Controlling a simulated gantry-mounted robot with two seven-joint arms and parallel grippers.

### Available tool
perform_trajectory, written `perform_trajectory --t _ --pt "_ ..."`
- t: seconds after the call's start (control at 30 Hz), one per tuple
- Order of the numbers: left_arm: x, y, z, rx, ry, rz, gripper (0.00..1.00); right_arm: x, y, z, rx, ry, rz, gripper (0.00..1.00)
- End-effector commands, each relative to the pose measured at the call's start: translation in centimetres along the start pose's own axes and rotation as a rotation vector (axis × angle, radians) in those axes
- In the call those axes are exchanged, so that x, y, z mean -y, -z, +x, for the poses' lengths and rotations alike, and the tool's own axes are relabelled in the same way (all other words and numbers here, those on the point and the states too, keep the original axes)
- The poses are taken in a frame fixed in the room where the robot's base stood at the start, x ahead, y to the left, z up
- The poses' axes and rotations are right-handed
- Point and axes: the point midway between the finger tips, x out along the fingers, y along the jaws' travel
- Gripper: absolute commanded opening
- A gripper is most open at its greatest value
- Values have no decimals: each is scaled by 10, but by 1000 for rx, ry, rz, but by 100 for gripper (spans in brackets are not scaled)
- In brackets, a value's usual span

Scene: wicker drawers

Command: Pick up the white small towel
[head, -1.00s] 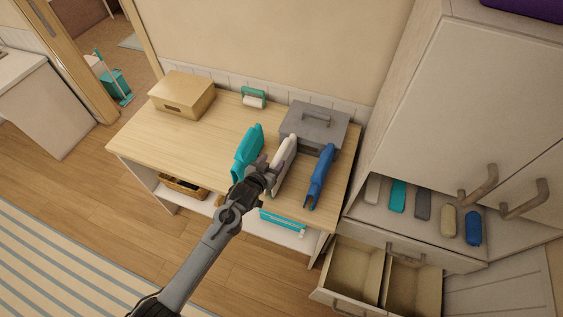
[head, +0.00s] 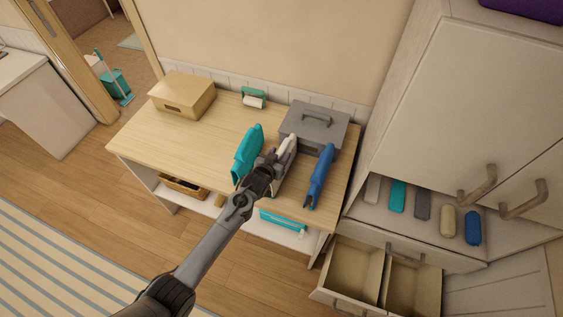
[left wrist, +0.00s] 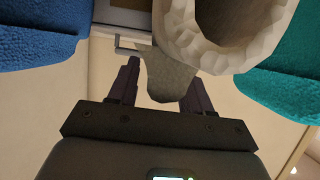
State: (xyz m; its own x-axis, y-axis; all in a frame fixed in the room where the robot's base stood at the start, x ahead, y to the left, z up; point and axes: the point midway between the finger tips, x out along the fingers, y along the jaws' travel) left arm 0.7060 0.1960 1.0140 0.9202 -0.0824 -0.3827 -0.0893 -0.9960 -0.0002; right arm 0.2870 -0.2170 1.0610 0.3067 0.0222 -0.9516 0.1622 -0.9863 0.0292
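The white small towel (head: 287,149) stands near the front right of the wooden table, between a teal towel (head: 247,152) and a blue towel (head: 320,176). My left gripper (head: 270,158) is at its near side and hides part of it. In the left wrist view, the white towel (left wrist: 222,62) is a thick loop ahead of the fingers. No grip is visible. My right gripper is not in view.
A grey box with a handle (head: 314,124) stands close behind the towels. A tan box (head: 182,95) and a paper roll holder (head: 253,98) are farther back. A cabinet (head: 440,110) and open drawer (head: 354,272) are at the right. The table's left middle is clear.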

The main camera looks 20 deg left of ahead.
Motion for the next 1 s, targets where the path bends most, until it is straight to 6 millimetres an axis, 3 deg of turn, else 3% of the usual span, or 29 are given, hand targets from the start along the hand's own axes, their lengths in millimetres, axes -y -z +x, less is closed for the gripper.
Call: perform_trajectory --t 0.03,0.3,0.77,1.0 --pt "0 0 0 0 0 0 41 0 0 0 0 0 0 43" --pt "0 0 0 0 0 0 0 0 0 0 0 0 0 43" --pt "0 3 -1 -2 0 0 0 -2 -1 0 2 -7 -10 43" --pt "0 20 -8 -4 0 -1 0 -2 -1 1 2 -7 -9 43"
